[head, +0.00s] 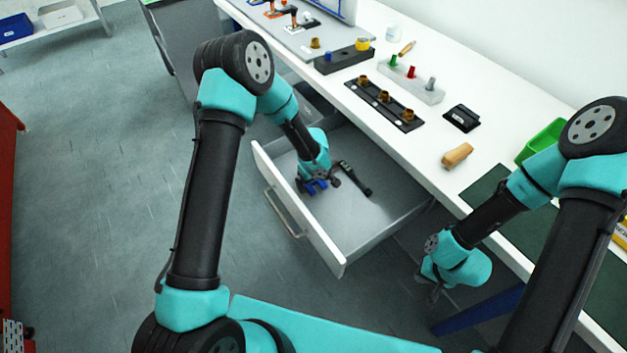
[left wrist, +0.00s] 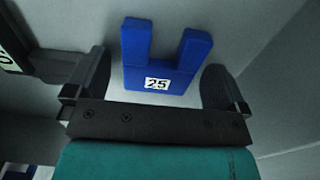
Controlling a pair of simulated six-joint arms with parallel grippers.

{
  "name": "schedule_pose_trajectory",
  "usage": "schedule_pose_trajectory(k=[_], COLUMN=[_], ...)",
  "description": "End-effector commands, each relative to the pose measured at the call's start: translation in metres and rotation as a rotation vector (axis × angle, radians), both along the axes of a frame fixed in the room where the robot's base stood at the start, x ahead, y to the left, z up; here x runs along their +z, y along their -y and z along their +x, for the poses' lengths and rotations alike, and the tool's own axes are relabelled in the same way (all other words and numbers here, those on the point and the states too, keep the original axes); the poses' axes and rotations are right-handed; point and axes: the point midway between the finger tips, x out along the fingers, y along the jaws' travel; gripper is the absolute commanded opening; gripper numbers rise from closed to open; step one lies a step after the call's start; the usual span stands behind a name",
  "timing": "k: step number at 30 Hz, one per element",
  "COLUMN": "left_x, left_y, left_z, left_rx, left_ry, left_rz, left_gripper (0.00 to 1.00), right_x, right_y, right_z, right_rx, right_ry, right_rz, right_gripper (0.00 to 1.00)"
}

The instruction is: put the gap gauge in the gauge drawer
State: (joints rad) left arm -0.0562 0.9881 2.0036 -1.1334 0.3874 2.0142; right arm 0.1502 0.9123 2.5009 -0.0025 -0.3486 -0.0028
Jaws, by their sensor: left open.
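The gap gauge is a blue U-shaped piece (head: 317,188) inside the open gauge drawer (head: 365,218). In the left wrist view the gauge (left wrist: 160,80) shows a white label reading 25, with its two prongs pointing up the picture. My left gripper (head: 318,182) reaches down into the drawer at the gauge. In the left wrist view its fingers (left wrist: 157,90) stand apart on either side of the gauge, with gaps showing. The gauge appears to lie on the drawer floor. My right gripper (head: 434,292) hangs low before the bench; its fingers are too small to read.
A black long tool (head: 355,178) lies in the drawer, right of my left gripper. The drawer front (head: 300,210) and its walls stand around them. The white bench (head: 430,150) above carries a black socket strip (head: 384,103), a wooden-coloured block (head: 457,155) and a green bin (head: 540,141).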

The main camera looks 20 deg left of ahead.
Motion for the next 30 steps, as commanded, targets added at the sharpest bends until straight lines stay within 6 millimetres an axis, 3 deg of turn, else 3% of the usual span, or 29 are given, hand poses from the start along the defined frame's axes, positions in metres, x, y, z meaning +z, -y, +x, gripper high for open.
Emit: schedule_pose_trajectory(k=[11, 30], left_x=[0.012, 0.115], left_y=[0.000, 0.000], left_z=[0.001, 0.001], left_rx=[0.000, 0.000], left_ry=[0.002, 0.003], left_rz=[0.001, 0.001], left_gripper=[1.00, 1.00], right_x=[0.000, 0.000], right_y=[0.000, 0.000], right_z=[0.000, 0.000], right_rx=[0.000, 0.000], right_ry=[0.000, 0.000], right_rz=[0.000, 0.000], right_gripper=[0.00, 0.00])
